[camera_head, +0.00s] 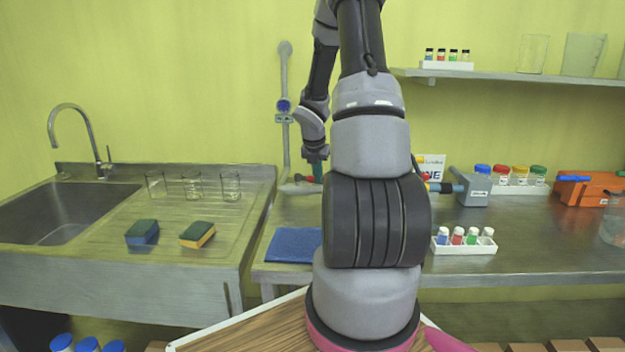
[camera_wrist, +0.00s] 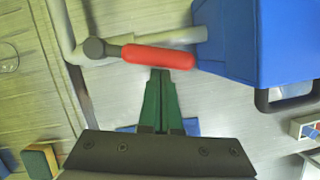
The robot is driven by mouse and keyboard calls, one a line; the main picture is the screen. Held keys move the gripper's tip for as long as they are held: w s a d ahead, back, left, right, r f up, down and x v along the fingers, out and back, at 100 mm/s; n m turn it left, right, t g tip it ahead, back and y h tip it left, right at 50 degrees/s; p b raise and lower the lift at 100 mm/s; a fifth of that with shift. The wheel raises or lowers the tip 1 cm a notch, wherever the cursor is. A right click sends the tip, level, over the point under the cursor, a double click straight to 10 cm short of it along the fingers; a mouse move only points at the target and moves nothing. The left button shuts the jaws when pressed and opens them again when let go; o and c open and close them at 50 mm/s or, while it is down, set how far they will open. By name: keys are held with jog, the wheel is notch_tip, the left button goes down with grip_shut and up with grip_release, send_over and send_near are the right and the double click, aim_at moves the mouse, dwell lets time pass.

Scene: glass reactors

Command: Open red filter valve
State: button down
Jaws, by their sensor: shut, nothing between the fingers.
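The red filter valve handle (camera_wrist: 158,57) lies level across the upper middle of the wrist view, joined to a dark grey pivot (camera_wrist: 95,49) on a grey pipe. My arm hides part of the pipework in the head view.
A large blue box (camera_wrist: 257,40) is close on the right in the wrist view. A vertical pipe (camera_head: 284,120) rises along the wall. A blue mat (camera_head: 293,245) lies on the bench. Sponges (camera_head: 142,231) and glasses stand by the sink at left; a vial rack (camera_head: 463,247) stands at right.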

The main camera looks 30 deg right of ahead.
jog(key=shift+w+d, duration=0.3)
jog(key=shift+d, duration=0.3)
jog(key=shift+w+d, duration=0.3)
jog(key=shift+d, duration=0.3)
